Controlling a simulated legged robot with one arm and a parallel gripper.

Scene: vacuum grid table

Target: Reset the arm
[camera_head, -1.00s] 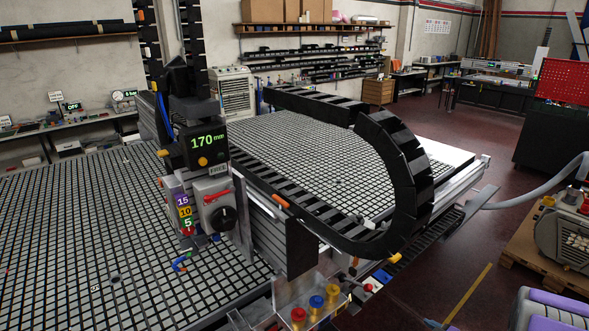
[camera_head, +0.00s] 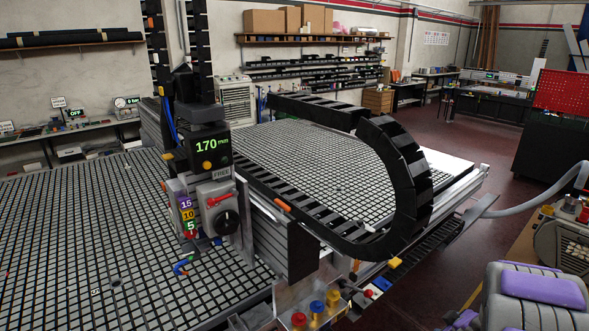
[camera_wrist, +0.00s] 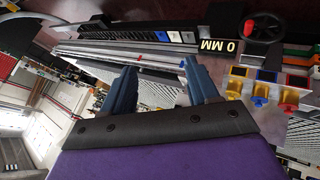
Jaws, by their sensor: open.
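My gripper (camera_wrist: 163,82) shows in the wrist view, with two blue-grey fingers spread wide apart. Nothing sits between the fingers, and they touch nothing that I can see. Behind them is a dark mount and the purple body of my arm (camera_wrist: 160,160). In the head view a purple and grey part of my arm (camera_head: 540,288) shows at the lower right, to the right of the vacuum grid table (camera_head: 90,230). The fingers cannot be made out in the head view.
A machine head with a "170 mm" display (camera_head: 210,146) stands over the table. A black cable chain (camera_head: 408,185) curves out at its right. Coloured knobs (camera_head: 317,306) sit at the front edge. A motor unit (camera_head: 565,240) stands at right. Dark red floor (camera_head: 470,180) is open beyond.

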